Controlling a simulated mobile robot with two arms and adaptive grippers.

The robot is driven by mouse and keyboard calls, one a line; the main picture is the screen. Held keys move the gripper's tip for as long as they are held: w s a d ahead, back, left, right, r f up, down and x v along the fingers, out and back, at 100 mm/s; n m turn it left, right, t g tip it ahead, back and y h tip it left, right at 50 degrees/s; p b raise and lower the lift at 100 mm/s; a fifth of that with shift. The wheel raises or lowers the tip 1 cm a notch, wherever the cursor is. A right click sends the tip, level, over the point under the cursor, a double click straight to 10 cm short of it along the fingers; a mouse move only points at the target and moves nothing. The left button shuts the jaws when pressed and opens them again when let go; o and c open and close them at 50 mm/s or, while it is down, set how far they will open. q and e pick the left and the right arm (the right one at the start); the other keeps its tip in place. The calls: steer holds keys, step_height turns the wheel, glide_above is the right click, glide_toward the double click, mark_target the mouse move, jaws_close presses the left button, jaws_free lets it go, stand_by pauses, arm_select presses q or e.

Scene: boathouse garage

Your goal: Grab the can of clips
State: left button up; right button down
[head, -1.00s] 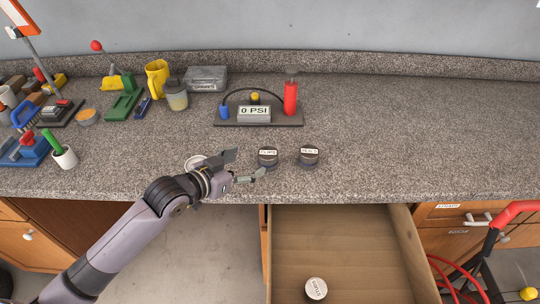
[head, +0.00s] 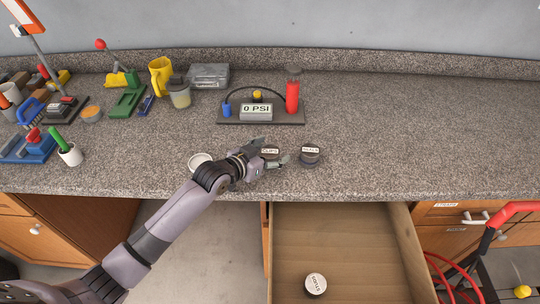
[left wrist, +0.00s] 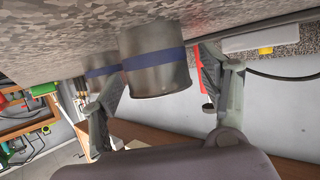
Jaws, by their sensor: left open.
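The can of clips (head: 270,152) is a small dark can with a white label on its lid, standing on the granite counter. My left gripper (head: 266,153) is open with its fingers on either side of this can, hiding much of it. In the left wrist view a grey can with a blue band (left wrist: 158,70) stands between the spread fingers, with a gap showing at the right finger. My right gripper is not in view.
A similar labelled can (head: 310,156) stands just right of the clips. A white round item (head: 199,160) lies behind my left forearm. An open drawer (head: 350,235) below holds another labelled can (head: 316,284). A pressure gauge stand (head: 285,118) is behind; the counter's right side is clear.

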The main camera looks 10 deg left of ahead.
arm_select(q)
steer(key=shift+c, duration=0.3)
steer(key=c, duration=1.2)
steer(key=shift+c, duration=0.4)
steer(key=shift+r, duration=0.15)
